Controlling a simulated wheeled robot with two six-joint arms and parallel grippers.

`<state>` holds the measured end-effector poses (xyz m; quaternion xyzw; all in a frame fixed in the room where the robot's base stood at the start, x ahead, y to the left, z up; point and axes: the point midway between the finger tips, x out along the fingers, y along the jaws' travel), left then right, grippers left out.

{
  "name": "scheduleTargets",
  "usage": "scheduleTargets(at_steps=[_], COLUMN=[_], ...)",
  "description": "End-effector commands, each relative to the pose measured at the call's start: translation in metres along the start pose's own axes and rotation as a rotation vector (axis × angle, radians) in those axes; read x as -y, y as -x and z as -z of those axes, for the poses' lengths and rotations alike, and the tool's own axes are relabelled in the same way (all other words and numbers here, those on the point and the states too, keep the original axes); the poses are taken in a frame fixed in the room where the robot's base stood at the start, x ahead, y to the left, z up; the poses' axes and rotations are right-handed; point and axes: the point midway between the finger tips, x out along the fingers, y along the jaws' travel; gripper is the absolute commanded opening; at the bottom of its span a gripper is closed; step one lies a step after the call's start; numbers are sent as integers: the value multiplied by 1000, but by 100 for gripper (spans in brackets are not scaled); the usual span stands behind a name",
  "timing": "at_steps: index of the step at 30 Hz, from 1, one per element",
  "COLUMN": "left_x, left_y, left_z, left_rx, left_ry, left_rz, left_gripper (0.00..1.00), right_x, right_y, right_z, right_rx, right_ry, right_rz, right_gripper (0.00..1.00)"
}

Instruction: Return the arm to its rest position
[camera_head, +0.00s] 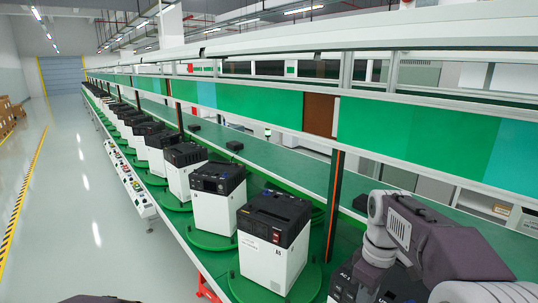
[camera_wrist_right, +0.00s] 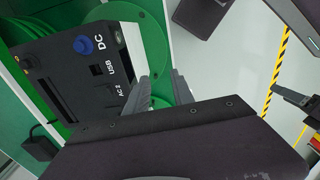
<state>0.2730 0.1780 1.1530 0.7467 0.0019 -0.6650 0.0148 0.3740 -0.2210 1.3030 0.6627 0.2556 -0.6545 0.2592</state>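My right arm (camera_head: 400,235) comes in from the right in the head view, over the nearest black-topped unit (camera_head: 345,286) at the bottom edge. Its gripper is hidden there. In the right wrist view my right gripper (camera_wrist_right: 160,78) shows two grey fingers with a gap between them and nothing held. The fingers are beside a black unit panel (camera_wrist_right: 85,75) marked DC, USB and AC 2, with a blue round socket. I cannot tell whether they touch it.
White units with black tops, such as the one marked A5 (camera_head: 268,255), stand on green turntables (camera_head: 245,290) in a long row. A shelf frame with green panels (camera_head: 375,125) runs above the line. A control strip (camera_head: 130,180) and clear floor (camera_head: 80,220) lie to the left.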

Motion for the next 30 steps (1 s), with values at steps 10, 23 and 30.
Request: scheduleTargets(at_steps=[10,23,30], left_x=[1,2,2], left_y=[-70,-99,-99], left_z=[-7,-10,-10], left_rx=[0,-1,0], left_ry=[0,0,0], left_rz=[0,0,0], left_gripper=[62,62,62], right_x=[60,104,101], right_y=[-124,-250,-250], right_z=[-22,-50,-47], right_rx=[57,-92,-107], right_ry=[-28,-720,-772], right_rz=[66,-18,-21], right_gripper=[29,29,29])
